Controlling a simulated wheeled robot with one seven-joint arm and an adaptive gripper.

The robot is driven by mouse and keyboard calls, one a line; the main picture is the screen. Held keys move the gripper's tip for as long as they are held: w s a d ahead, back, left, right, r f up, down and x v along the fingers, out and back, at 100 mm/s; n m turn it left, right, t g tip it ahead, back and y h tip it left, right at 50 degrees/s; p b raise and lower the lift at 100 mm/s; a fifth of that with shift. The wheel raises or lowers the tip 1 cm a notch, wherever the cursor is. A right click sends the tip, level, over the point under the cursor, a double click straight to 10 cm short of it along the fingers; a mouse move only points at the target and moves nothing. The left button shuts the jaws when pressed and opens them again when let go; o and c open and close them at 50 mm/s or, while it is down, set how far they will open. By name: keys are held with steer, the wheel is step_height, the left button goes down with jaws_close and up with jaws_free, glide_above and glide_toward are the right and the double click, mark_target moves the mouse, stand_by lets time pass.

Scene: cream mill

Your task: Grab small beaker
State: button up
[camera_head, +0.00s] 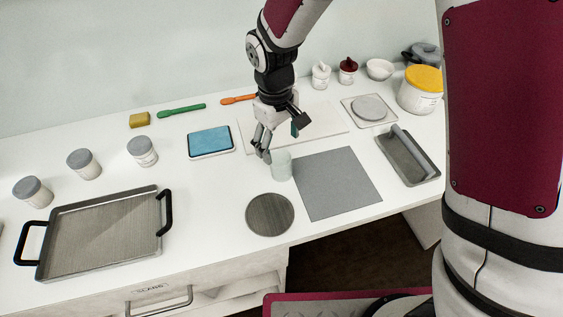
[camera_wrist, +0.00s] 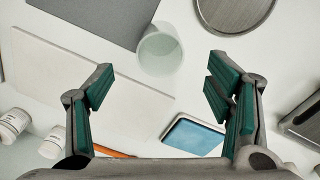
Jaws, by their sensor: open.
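The small beaker (camera_head: 281,166) is a pale, translucent cup standing upright on the white table, at the left edge of the grey mat. In the wrist view the beaker (camera_wrist: 160,50) lies beyond my fingertips, centred roughly between them. My gripper (camera_head: 270,143) is open and empty, pointing down just behind the beaker in the head view. In the wrist view my gripper (camera_wrist: 162,75) shows two teal-padded fingers spread wide. I cannot tell the exact gap between fingertips and beaker.
A grey mat (camera_head: 336,183) and a round dark plate (camera_head: 270,214) lie close to the beaker. A blue pad (camera_head: 210,141) is to the left, a white board (camera_head: 322,121) behind. A handled tray (camera_head: 105,232) stands front left; a small tray with a roller (camera_head: 410,157) is right.

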mark_target(282, 163)
steer(key=shift+w+d+f+p, duration=0.15)
steer(key=shift+f+p, duration=0.25)
steer(key=shift+f, duration=1.8)
steer(key=shift+s+d+f+p, duration=0.1)
steer(key=shift+f+p, duration=0.25)
steer(key=shift+f, duration=1.85)
steer(key=c, duration=1.2)
